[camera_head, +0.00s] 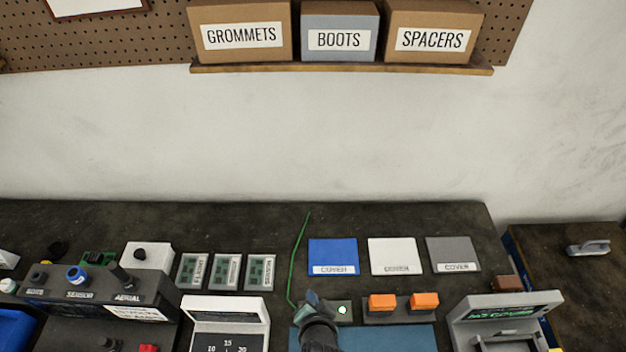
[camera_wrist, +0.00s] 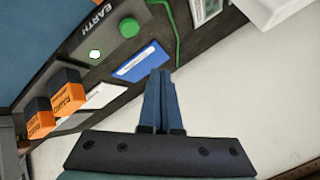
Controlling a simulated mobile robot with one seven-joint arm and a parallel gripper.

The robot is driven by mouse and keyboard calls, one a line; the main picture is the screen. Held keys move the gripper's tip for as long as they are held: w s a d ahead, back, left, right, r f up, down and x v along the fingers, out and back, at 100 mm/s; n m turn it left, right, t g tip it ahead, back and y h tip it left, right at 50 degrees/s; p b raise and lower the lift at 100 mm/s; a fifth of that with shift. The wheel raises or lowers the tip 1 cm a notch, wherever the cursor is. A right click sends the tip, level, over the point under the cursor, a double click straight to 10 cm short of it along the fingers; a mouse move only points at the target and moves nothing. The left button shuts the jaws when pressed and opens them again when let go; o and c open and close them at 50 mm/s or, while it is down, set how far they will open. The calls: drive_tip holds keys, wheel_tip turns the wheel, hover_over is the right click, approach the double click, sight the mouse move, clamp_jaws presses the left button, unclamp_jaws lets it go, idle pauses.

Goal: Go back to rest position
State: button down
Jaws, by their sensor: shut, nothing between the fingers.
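My gripper (camera_head: 312,299) is at the lower middle of the head view, in front of a small grey box with a lit white light (camera_head: 342,310). In the wrist view my gripper (camera_wrist: 160,75) shows its two blue fingers together with nothing between them. The wrist view shows the box labelled EARTH (camera_wrist: 72,62), with a green round knob (camera_wrist: 129,28) and the lit light. The fingertips appear beside the blue cover (camera_wrist: 140,62) in that view; I cannot tell their height above the bench.
On the dark bench (camera_head: 150,220) are blue, white and grey covers (camera_head: 333,256), two orange blocks (camera_head: 382,302), a green wire (camera_head: 297,260), several labelled cards (camera_head: 228,271), a panel marked SENSOR and AERIAL (camera_head: 95,290), and display units (camera_head: 505,310). The wall above the bench is clear up to the shelf (camera_head: 340,69).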

drive_tip(key=w+d+r+n+t+h+b, duration=0.1)
drive_tip(key=w+d+r+t, duration=0.15)
drive_tip(key=w+r, duration=0.4)
drive_tip(key=w+d+r+n+t+b, duration=0.2)
drive_tip(key=w+d+r, duration=0.1)
drive_tip(key=r, duration=0.6)
wheel_tip(320, 180, up, 19)
drive_tip(key=w+n+t+b, duration=0.2)
drive_tip(key=w+t, duration=0.1)
drive_tip(key=t, duration=0.1)
drive_tip(key=s+a+r+n+t+b, duration=0.1)
drive_tip(key=s+a+r+t, duration=0.15)
drive_tip(key=r, duration=0.65)
drive_tip(key=s+a+r+n+t+b, duration=0.1)
drive_tip(key=s+r+t+b, duration=0.15)
drive_tip(key=r, duration=0.65)
drive_tip(key=s+a+r+t+b, duration=0.1)
drive_tip(key=s+r+t, duration=0.3)
drive_tip(key=s+r, duration=0.9)
drive_tip(key=shift+s+a+n+t, duration=0.3)
drive_tip(key=shift+a+n+t, duration=0.05)
drive_tip(key=shift+n, duration=0.05)
drive_tip(key=shift+a, duration=0.1)
